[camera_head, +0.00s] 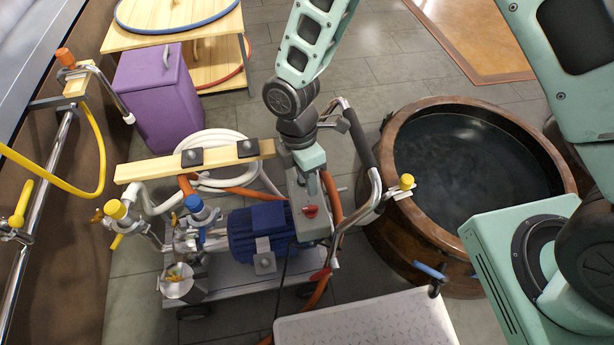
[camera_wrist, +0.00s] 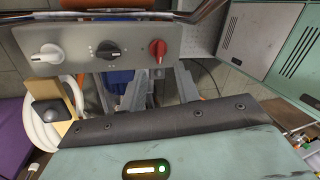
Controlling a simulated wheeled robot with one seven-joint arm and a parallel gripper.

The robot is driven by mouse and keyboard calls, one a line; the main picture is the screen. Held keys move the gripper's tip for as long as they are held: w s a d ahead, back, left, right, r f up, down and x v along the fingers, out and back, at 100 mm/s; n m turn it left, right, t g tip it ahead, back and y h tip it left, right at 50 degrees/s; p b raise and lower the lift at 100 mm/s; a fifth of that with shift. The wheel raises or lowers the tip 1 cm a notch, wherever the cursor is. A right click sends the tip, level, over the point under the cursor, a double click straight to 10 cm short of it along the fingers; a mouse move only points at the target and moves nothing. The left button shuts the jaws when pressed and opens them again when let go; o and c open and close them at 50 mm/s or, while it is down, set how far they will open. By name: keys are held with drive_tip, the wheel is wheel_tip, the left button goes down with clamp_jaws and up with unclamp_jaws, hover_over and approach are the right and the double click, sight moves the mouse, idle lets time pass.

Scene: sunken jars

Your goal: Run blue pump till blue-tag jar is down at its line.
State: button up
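The blue pump (camera_head: 258,235) sits on a low wheeled cart in the head view. Its grey control box (camera_head: 310,208) carries a red knob. In the wrist view the panel (camera_wrist: 75,40) shows a white knob (camera_wrist: 47,54), a black knob (camera_wrist: 108,50) and a red knob (camera_wrist: 157,50). My gripper (camera_head: 310,165) is just above the control box; whether it touches the box is unclear, and its fingertips do not show clearly. A large round brown jar (camera_head: 400,228) with dark liquid stands right of the cart.
A chrome push handle (camera_head: 345,235) rises beside the control box. A purple bin (camera_head: 155,100) stands behind. A pale speckled surface (camera_head: 365,322) is in front.

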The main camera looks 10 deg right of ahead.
sight(311, 207)
drive_tip(key=f+m+b, duration=0.1)
drive_tip(key=f+b, duration=0.1)
drive_tip(key=b, duration=0.1)
drive_tip(key=s+f+m+b, duration=0.1)
drive_tip(key=f+b, duration=0.2)
drive_tip(key=b, duration=0.1)
drive_tip(key=f+m+b, duration=0.1)
drive_tip(key=f+b, duration=0.1)
drive_tip(key=b, duration=0.2)
drive_tip(key=shift+s+d+f+m+y, duration=0.2)
drive_tip(key=shift+s+d+m+y, duration=0.1)
drive_tip(key=shift+s+y, duration=0.1)
drive_tip(key=shift+r, duration=0.25)
drive_tip(key=shift+f, duration=0.1)
drive_tip(key=shift+c, duration=0.3)
